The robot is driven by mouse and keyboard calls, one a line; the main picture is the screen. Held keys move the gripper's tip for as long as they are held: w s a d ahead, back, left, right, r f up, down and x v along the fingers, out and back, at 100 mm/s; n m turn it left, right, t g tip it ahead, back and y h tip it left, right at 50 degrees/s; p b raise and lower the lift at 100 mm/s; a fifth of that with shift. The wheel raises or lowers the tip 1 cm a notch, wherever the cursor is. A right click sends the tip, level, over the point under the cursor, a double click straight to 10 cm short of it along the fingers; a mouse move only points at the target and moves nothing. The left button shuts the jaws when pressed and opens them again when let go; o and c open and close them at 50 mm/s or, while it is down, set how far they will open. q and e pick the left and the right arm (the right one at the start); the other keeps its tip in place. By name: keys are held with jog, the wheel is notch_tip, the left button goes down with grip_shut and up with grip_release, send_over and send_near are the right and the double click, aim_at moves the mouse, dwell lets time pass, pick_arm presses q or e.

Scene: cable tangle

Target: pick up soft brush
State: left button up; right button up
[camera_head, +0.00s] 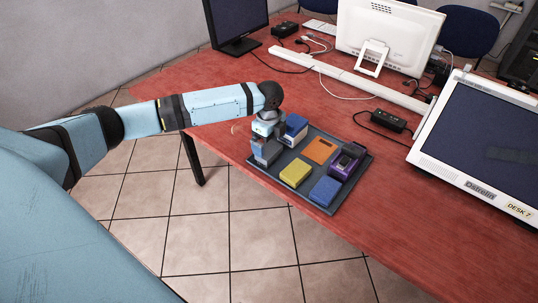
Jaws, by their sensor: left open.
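A dark grey tray (324,209) lies on the red table and holds several small items. I cannot tell for sure which of them is the soft brush. A blue block with a pale side (297,126) is at the tray's back left, right beside my left gripper. My left gripper (266,155) points down over the tray's left corner and is open. Its fingertips are small here, and I cannot tell whether anything is between them. The other items are an orange flat piece (320,151), a yellow block (295,173), a blue block (325,190) and a purple-and-black item (346,162).
The red table (400,225) is clear in front of the tray. A long white bar (350,78) and a black adapter (388,121) with cables lie behind it. A white-framed monitor (480,150) stands at the right, and another white monitor (388,35) at the back.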

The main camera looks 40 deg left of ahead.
aim_at(269, 149)
pick_arm(q)
notch_tip(269, 149, down, 5)
jog(key=shift+f+b, duration=0.15)
jog(key=shift+b, duration=0.15)
jog(key=shift+s, duration=0.1)
jog(key=shift+c, duration=0.5)
jog(key=c, duration=0.6)
jog(key=shift+o, duration=0.2)
notch_tip(269, 149, up, 20)
jog(key=p, duration=0.2)
